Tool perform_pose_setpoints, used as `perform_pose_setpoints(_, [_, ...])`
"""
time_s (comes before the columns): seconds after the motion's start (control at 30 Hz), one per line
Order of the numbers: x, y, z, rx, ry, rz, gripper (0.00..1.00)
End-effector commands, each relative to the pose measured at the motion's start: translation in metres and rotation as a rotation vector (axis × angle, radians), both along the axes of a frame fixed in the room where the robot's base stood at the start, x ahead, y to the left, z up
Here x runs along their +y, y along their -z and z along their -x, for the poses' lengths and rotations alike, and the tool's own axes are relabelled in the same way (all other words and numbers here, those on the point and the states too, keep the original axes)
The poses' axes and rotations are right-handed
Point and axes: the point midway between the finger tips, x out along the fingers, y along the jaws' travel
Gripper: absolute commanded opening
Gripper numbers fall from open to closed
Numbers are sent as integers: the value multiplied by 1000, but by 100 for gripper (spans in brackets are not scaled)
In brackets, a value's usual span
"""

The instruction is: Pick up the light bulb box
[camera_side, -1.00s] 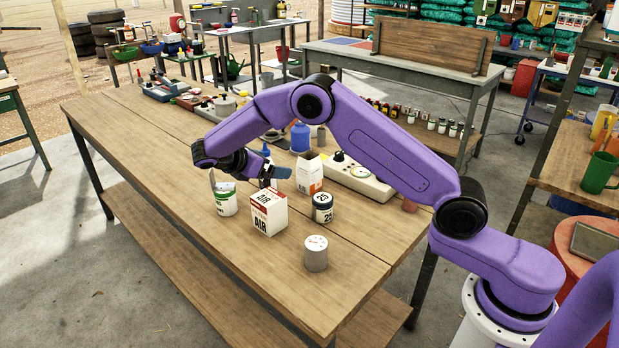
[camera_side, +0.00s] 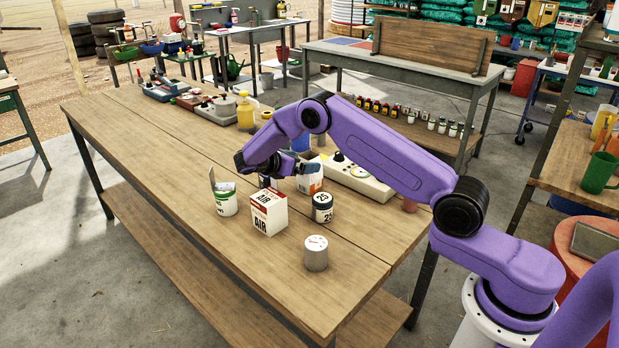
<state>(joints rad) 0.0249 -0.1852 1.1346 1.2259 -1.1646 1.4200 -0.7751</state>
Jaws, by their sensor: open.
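A white and orange carton (camera_side: 311,183) stands upright behind the small tins and looks like the light bulb box. Its print is too small to read, and my gripper hides its upper part. My gripper (camera_side: 299,164) is open and tilted, with its fingers at the top of this carton. I cannot tell whether they touch it or are around it. A white and red box marked AIR (camera_side: 269,213) stands nearer the camera, apart from my gripper.
A green and white can (camera_side: 225,202), a dark-banded tin (camera_side: 322,208) and a grey cylinder (camera_side: 316,254) stand near the carton. A cream instrument box (camera_side: 360,178) lies right behind it. The table's left front (camera_side: 150,180) is clear.

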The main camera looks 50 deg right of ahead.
Motion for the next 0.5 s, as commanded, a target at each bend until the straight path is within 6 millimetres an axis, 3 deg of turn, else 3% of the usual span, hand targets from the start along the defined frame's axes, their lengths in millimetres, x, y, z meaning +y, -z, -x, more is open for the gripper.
perform_pose_setpoints(0.33, [-21,8,0,0,1,0,96])
perform_pose_setpoints(0.5, [-41,16,-3,1,3,-1,96])
